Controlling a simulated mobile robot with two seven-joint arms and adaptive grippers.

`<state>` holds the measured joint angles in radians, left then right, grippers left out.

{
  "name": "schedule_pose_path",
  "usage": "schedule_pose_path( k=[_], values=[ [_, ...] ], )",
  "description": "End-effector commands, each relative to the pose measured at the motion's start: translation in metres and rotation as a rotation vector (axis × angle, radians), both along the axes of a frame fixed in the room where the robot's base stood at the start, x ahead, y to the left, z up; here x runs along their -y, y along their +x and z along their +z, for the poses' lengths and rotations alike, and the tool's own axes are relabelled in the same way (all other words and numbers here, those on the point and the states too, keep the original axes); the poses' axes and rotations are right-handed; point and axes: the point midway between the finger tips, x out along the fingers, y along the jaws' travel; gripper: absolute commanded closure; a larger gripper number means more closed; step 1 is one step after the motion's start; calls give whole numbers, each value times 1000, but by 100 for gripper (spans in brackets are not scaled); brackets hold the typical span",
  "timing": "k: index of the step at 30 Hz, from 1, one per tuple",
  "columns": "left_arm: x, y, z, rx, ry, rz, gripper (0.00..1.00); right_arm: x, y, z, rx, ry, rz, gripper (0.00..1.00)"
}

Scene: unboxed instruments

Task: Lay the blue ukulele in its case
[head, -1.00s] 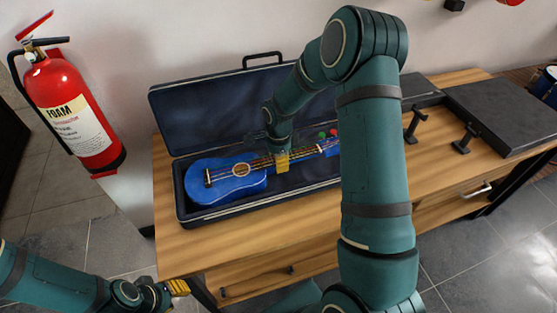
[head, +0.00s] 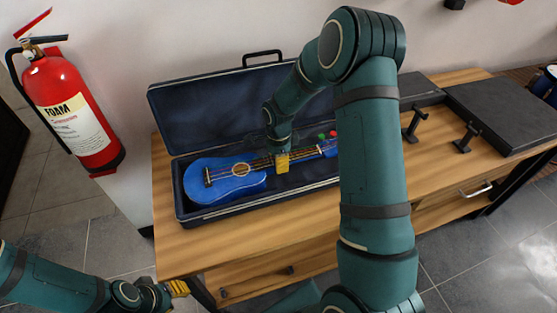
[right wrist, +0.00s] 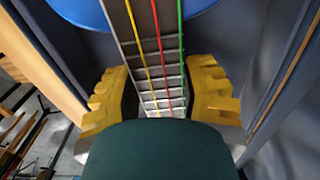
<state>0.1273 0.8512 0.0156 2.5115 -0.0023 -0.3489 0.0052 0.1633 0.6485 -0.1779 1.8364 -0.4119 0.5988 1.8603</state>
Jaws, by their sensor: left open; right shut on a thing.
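The blue ukulele (head: 222,182) lies face up inside its open case (head: 268,207), with its body at the left end and its neck (right wrist: 146,45) running right. My right gripper (head: 283,163) comes down from above at the neck. In the right wrist view its yellow fingers stand on either side of the fretted neck, shut on it. The ukulele's head end is partly hidden behind my right arm. I cannot tell whether the body rests fully on the case floor. My left gripper (head: 179,288) is open and empty, low at the left, in front of the table.
The case lid (head: 220,110) stands open at the back, near the wall. The wooden table (head: 200,255) has bare room in front of the case. Black stands (head: 415,125) and a dark flat case (head: 500,115) are at the right. A red fire extinguisher (head: 70,110) hangs at the left.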

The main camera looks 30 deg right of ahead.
Motion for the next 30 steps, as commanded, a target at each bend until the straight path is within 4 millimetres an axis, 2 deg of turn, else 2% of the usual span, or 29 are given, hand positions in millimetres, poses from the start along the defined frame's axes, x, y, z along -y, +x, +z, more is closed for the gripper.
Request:
schedule_pose_path(
  k=[4,5,7,8,16,20,23,30],
  values=[
    [0,0,0,0,0,0,65,0,0,0,0,0,1,94],
    [0,0,0,0,0,0,65,0,0,0,0,0,1,51],
    [0,0,0,0,0,0,65,0,0,0,0,0,1,26],
    [0,0,0,0,0,0,65,0,0,0,0,0,1,24],
    [0,0,0,0,0,0,65,0,0,0,-2,1,1,24],
    [0,0,0,0,0,0,65,0,0,6,0,-1,1,24],
    [0,0,0,0,0,0,65,-1,1,20,3,0,2,24],
    [0,0,0,0,0,0,65,-1,1,69,6,-2,2,24]
  ],
)
